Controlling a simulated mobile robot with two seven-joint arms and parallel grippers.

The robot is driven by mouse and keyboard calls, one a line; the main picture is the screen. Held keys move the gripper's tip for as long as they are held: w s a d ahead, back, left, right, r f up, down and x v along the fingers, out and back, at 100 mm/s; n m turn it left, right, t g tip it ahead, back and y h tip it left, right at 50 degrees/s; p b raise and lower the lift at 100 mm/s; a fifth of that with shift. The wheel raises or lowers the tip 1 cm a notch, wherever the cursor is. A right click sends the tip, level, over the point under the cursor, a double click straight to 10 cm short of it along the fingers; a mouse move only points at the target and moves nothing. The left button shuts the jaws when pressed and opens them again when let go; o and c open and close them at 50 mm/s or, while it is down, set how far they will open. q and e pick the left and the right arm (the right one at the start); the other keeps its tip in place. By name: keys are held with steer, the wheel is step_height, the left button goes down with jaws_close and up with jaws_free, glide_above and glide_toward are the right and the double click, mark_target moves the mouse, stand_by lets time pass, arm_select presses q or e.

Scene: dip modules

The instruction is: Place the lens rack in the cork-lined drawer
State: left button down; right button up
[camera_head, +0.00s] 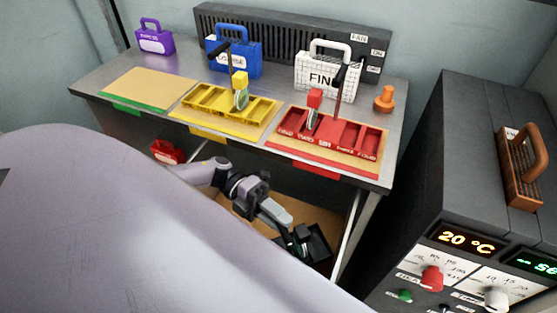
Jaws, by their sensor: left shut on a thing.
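The cork-lined drawer (288,207) is open below the front edge of the bench; part of it is hidden by my arm and body. A small black rack (318,244), which looks like the lens rack, is low in the drawer's right part. My left gripper (294,241) reaches into the drawer and is shut on the rack. I cannot tell whether the rack touches the cork. My right gripper is not in view.
The bench (148,72) above the drawer holds a yellow tray (258,118), a red tray (353,138), a cork mat (150,89) and several labelled cases. A red case (167,151) is below the bench. A dark cabinet with dials (440,180) stands at right.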

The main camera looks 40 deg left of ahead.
arm_select(q)
steer(key=shift+f+b, duration=0.55)
steer(key=shift+f, duration=3.8)
steer(key=c, duration=1)
jaws_free()
steer(key=shift+w+a+r+b, duration=0.15)
steer(key=shift+a+b, duration=0.8)
steer(key=shift+a, duration=0.95)
steer(key=shift+a+r+b, duration=0.15)
steer(key=shift+a+b, duration=0.75)
steer(key=shift+a, duration=0.95)
